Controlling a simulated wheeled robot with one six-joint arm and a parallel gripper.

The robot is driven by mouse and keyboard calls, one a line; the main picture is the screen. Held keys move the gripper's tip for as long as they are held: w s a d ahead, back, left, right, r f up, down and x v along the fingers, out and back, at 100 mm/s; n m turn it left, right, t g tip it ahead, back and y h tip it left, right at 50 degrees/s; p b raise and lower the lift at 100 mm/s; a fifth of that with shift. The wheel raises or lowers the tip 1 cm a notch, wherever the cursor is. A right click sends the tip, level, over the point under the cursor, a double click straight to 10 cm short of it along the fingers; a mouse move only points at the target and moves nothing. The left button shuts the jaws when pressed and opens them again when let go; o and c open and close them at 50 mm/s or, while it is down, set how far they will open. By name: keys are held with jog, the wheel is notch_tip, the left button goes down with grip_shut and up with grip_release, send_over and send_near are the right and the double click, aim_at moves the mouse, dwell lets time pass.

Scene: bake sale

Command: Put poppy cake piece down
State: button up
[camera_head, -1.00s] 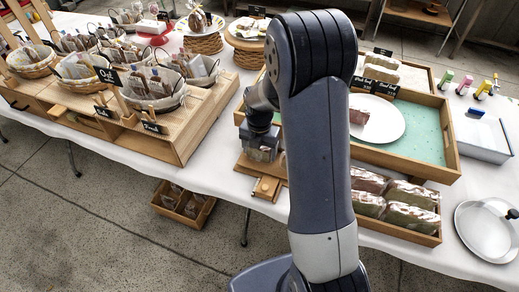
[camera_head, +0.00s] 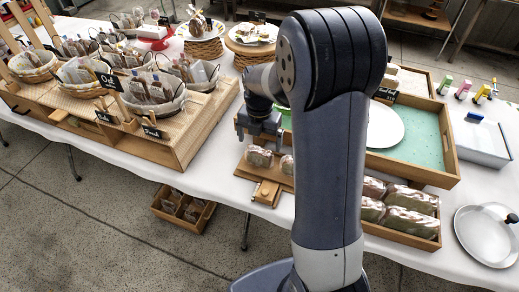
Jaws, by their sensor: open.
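A wrapped cake piece (camera_head: 258,157) lies on a small wooden board (camera_head: 247,172) at the front edge of the table. A second wrapped piece (camera_head: 287,165) lies to its right, partly hidden behind my arm. I cannot read which of them is the poppy cake. My gripper (camera_head: 259,136) is open and empty, pointing down just above the left piece and apart from it.
A green-lined wooden tray (camera_head: 452,165) with a white plate (camera_head: 386,125) is to the right, partly behind my arm. A crate of wrapped loaves (camera_head: 411,195) stands in front of it. Baskets of bagged goods (camera_head: 153,92) fill the wooden stand at left.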

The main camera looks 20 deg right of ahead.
aim_at(259, 151)
jog(key=shift+r, duration=2.35)
